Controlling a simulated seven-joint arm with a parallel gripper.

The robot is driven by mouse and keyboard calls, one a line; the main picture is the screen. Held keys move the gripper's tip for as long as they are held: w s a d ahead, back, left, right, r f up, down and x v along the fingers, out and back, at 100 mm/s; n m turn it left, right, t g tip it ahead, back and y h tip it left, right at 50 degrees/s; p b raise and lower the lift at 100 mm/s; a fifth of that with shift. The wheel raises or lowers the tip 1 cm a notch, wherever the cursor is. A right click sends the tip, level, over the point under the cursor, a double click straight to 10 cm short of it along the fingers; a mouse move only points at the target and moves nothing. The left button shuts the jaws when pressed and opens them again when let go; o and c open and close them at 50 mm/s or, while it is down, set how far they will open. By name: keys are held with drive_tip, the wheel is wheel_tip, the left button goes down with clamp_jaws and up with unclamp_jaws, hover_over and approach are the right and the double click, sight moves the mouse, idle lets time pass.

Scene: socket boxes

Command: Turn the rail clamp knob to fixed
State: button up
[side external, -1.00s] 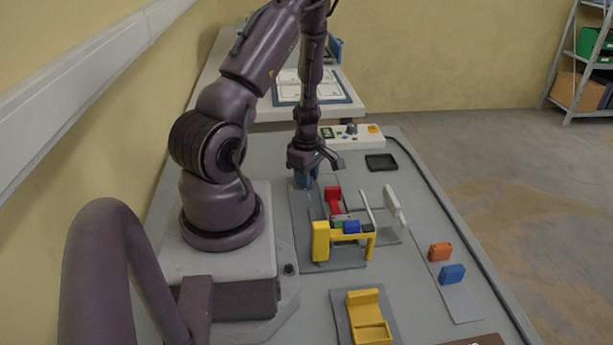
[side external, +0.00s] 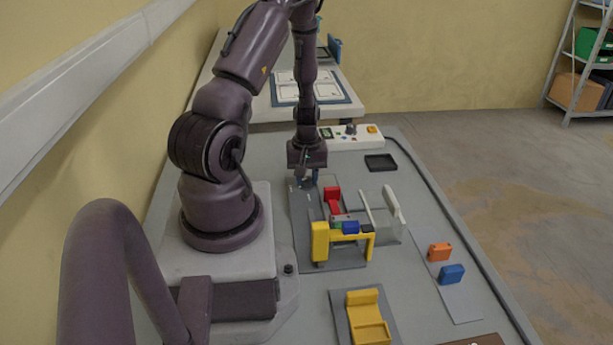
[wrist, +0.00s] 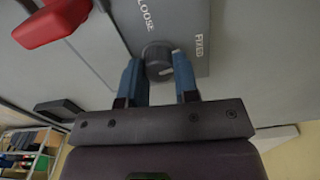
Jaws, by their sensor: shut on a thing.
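The rail clamp knob (wrist: 158,58) is a dark round knob on a grey plate (wrist: 188,18) in the wrist view. The word LOOSE is printed above it and FIXED to its right. A short pale mark shows on the knob's lower right part; I cannot tell exactly which word it lines up with. My gripper (wrist: 159,72) has its two blue fingers on either side of the knob, shut on it. In the side view my gripper (side external: 303,182) points down at the far end of the grey plate, and the knob is hidden there.
A red part (side external: 333,198) stands close by and also shows at upper left in the wrist view (wrist: 48,24). A yellow frame (side external: 343,238) with small coloured blocks stands nearer the camera. A black tray (side external: 381,162) lies behind.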

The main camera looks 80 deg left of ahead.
sight(307, 178)
drive_tip(key=shift+m, duration=1.1)
drive_tip(key=o, duration=0.9)
wheel_tip(307, 178, up, 13)
drive_tip(key=shift+r, duration=0.1)
